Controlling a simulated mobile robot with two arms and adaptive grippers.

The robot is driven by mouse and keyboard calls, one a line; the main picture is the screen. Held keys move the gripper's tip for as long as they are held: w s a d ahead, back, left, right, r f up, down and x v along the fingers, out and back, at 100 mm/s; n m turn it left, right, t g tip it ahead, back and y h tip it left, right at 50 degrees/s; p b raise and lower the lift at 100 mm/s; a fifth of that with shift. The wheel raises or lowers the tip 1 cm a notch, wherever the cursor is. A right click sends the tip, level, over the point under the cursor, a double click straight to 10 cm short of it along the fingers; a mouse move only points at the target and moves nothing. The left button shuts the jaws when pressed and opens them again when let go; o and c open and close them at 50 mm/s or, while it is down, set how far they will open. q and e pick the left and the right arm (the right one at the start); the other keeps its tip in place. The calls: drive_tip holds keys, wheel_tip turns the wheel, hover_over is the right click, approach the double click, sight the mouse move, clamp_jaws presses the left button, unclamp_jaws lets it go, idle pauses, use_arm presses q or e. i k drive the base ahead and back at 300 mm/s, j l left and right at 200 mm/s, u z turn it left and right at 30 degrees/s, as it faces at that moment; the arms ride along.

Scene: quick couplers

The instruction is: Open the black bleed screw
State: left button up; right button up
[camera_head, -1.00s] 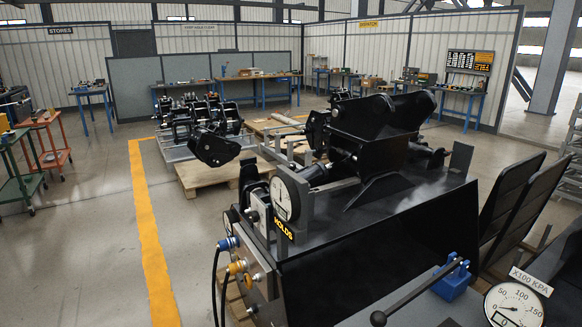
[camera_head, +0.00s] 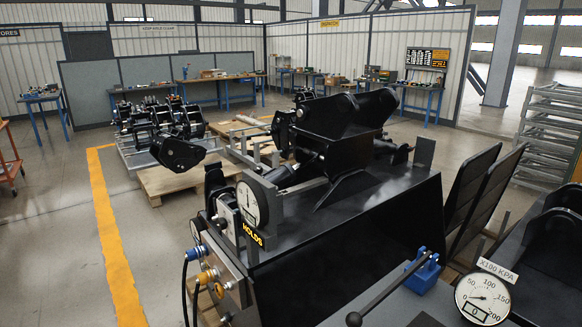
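A black quick coupler (camera_head: 335,128) sits on a large dark stand (camera_head: 385,215) in front of me. On the stand's near left side is a metal panel (camera_head: 232,270) with a blue hose fitting (camera_head: 192,253), an orange hose fitting (camera_head: 208,276) and small knobs too small to make out. Dark hoses hang from these fittings. A white dial (camera_head: 248,203) stands above a "HOLDS" label (camera_head: 253,236). I cannot pick out the black bleed screw for certain. Neither of my grippers is in view.
At the lower right are a blue bracket (camera_head: 424,272) with a long lever and a gauge (camera_head: 483,298) marked X100 KPA. More black couplers (camera_head: 160,128) stand behind, near a wooden pallet (camera_head: 170,182). Open floor with a yellow line (camera_head: 115,255) lies to the left.

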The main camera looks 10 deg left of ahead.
sight(258, 170)
drive_tip(key=i+j+z, duration=0.15)
drive_tip(key=j, duration=0.2)
drive_tip(key=i+j+z, duration=0.15)
drive_tip(key=j, duration=0.2)
drive_tip(key=i+j+z, duration=0.15)
drive_tip(key=j, duration=0.25)
drive_tip(key=i+j+z, duration=0.15)
drive_tip(key=j, duration=0.25)
drive_tip(key=i+j+z, duration=0.15)
drive_tip(key=j, duration=0.25)
